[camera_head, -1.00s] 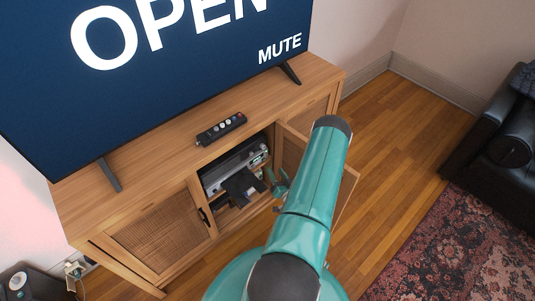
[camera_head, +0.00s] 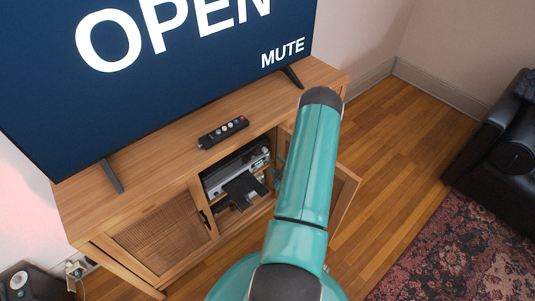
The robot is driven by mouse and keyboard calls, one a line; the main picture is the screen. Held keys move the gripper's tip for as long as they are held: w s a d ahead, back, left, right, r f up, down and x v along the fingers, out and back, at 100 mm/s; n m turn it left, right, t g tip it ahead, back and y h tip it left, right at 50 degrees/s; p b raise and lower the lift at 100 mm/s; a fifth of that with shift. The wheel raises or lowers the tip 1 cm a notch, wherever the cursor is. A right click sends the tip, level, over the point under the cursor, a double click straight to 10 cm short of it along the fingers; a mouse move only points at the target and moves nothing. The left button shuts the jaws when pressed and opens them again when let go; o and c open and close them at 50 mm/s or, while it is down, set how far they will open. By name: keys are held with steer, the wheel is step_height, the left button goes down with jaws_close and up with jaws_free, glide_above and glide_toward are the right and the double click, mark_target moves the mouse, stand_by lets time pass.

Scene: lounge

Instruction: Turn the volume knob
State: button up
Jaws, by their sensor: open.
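A silver media player or receiver (camera_head: 224,180) sits on a shelf inside the open middle compartment of the wooden TV cabinet (camera_head: 150,185). I cannot make out the volume knob at this size. My teal arm (camera_head: 308,160) crosses the view just right of the compartment.
The cabinet's right door (camera_head: 345,190) stands open behind my arm. A black remote (camera_head: 223,132) lies on the cabinet top before the large TV (camera_head: 180,70). A black couch (camera_head: 500,140) and patterned rug (camera_head: 450,250) are at right. Wooden floor (camera_head: 395,135) between is clear.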

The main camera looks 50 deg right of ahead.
mark_target(266, 151)
steer(key=x, duration=0.9)
steer(key=shift+w+d+f, duration=0.15)
steer(key=shift+w+d, duration=0.05)
steer(key=shift+w, duration=0.15)
jaws_close()
steer(key=shift+a+f+n, duration=0.15)
steer(key=shift+n, duration=0.35)
steer(key=shift+n+h, duration=0.6)
steer(key=shift+h, duration=0.1)
jaws_free()
